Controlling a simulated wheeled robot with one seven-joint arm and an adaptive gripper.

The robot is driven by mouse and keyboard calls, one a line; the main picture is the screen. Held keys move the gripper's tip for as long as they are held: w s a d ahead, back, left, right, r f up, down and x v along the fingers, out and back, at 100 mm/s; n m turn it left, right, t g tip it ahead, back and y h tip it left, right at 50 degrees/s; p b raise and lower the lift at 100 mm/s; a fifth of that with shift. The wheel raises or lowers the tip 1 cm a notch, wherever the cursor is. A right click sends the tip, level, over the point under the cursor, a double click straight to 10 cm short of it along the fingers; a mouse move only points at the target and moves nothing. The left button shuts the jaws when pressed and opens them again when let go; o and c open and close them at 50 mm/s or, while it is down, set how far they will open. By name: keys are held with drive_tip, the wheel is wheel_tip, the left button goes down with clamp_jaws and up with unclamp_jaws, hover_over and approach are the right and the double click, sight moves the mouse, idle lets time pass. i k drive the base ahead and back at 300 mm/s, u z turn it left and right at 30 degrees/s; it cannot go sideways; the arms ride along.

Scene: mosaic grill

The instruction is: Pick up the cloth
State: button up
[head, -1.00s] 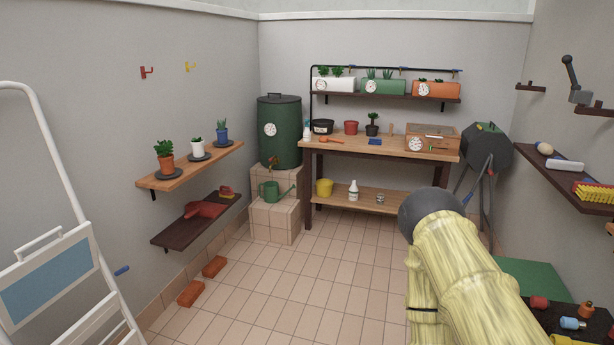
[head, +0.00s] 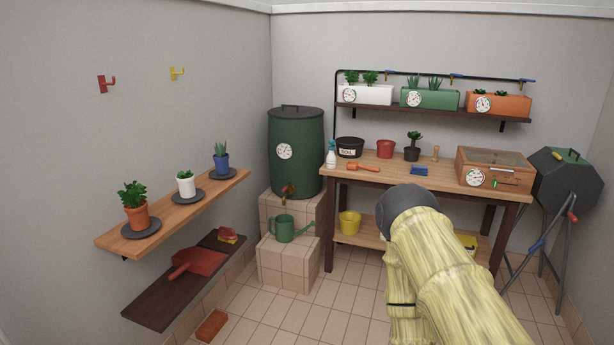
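A small red piece over a yellow one (head: 228,235), perhaps a folded cloth, lies at the far end of the dark lower shelf on the left wall. A flat blue piece (head: 419,171) on the workbench could also be a cloth; it is too small to tell. My arm, with a pale yellow cover and a dark rounded joint, rises at the lower right and hides part of the workbench's lower shelf. My gripper itself is not in view, so whether it is open or shut does not show.
A red dustpan (head: 197,262) lies on the dark shelf (head: 160,302), below a wooden shelf (head: 120,237) with potted plants. A brick (head: 211,326) is on the floor. A watering can (head: 284,228) stands on a tiled block. The workbench (head: 345,176) and grill (head: 565,185) stand right.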

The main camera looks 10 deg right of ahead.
sight(421, 170)
drive_tip(key=z, duration=0.15)
drive_tip(key=i, duration=1.75)
drive_tip(key=z, duration=0.5)
drive_tip(key=i, duration=1.4)
drive_tip(key=z, duration=0.25)
